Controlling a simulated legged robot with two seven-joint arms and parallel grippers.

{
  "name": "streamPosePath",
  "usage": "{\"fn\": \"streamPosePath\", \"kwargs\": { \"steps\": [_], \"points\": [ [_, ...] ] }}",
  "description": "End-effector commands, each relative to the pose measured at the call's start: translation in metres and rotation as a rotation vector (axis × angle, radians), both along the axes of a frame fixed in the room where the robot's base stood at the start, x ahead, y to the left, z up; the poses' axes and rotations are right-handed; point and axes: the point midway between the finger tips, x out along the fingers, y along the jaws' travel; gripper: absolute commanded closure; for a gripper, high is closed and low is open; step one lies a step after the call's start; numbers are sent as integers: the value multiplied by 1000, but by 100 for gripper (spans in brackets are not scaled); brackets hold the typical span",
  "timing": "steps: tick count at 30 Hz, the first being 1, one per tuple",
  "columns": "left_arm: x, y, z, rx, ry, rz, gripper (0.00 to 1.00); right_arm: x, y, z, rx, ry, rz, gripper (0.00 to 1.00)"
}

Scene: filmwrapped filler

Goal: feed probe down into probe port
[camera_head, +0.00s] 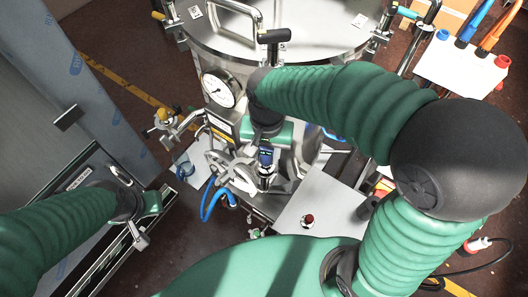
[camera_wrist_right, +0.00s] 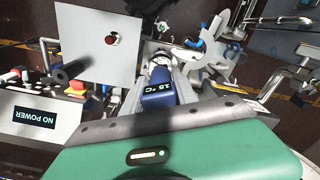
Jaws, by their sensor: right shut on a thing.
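The probe (camera_head: 265,158) has a dark blue body and a small display. In the right wrist view the probe (camera_wrist_right: 157,92) shows "15 °C", upside down. My right gripper (camera_head: 266,148) is shut on it in front of the steel tank, and the probe points down. Its lower end is over silver fittings beside a grey handwheel. I cannot make out the probe port for certain; the probe and gripper cover that spot, so I cannot tell whether the tip is in it. My left gripper (camera_head: 142,228) is at the lower left, away from the probe; its jaws are unclear.
The steel tank (camera_head: 305,50) with a pressure gauge (camera_head: 219,91) stands behind. A grey plate with a red button (camera_head: 308,220) lies right of the probe. Blue hoses (camera_head: 210,200) hang at its left. A white rack with coloured handles (camera_head: 462,62) is at upper right.

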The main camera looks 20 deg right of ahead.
Motion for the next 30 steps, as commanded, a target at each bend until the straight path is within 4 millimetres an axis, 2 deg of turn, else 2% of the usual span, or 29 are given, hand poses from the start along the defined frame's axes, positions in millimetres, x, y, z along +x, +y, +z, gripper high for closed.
{"fn": "streamPosePath", "kwargs": {
  "steps": [9, 18, 30],
  "points": [
    [0, 0, -1, 0, 0, 0, 100, -1, -4, -4, -4, 5, -2, 100],
    [0, 0, -7, 0, 0, 0, 100, -4, -1, -16, -5, 13, -1, 100],
    [0, 0, -7, 0, 0, 0, 100, -4, 1, -17, -5, 14, -1, 100]
  ]
}}
